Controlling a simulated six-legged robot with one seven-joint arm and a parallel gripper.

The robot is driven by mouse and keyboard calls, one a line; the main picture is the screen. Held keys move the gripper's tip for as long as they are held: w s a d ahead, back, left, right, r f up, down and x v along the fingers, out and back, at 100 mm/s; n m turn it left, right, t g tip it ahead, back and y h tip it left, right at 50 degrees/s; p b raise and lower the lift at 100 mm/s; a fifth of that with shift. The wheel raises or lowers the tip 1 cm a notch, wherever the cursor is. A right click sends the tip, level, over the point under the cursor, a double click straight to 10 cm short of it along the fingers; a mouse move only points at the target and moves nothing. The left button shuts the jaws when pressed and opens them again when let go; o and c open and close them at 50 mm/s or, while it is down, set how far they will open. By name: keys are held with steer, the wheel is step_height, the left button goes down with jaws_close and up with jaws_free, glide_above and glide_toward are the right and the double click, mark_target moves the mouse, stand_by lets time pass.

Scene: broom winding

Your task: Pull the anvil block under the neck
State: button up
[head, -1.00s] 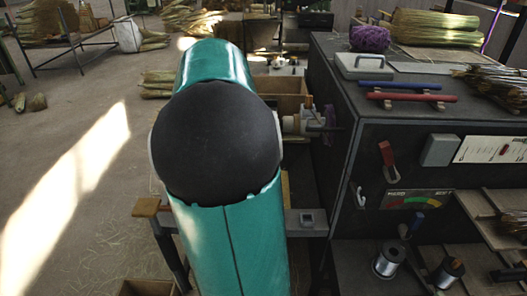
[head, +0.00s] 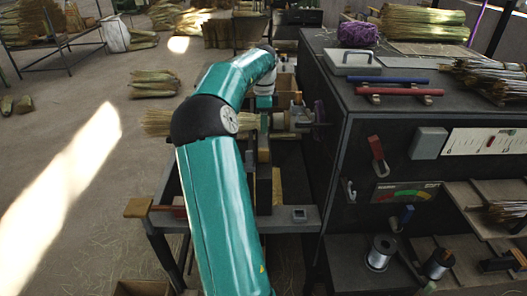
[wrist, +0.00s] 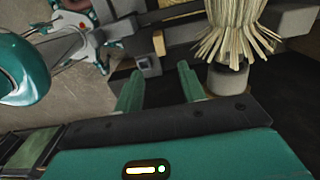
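The broom's straw head (head: 157,122) lies level across the work stand in the head view, partly behind my arm. In the wrist view its bristles (wrist: 232,35) hang at the upper right, above a grey round piece (wrist: 226,79). A dark upright block (head: 264,188) stands on the stand below the neck's line; I cannot tell surely that it is the anvil block. My gripper (wrist: 158,85) shows two green fingers apart with nothing between them, left of the grey piece. In the head view my arm hides the gripper.
The stand's grey rail (head: 299,214) carries a small square fitting. The dark machine cabinet (head: 345,150) stands close on the right, with a red lever (head: 377,156) and wire spools (head: 381,253). Open floor (head: 80,240) lies to the left.

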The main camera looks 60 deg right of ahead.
mark_target(263, 149)
step_height(263, 149, down, 12)
steer(key=shift+f, duration=0.25)
jaws_close()
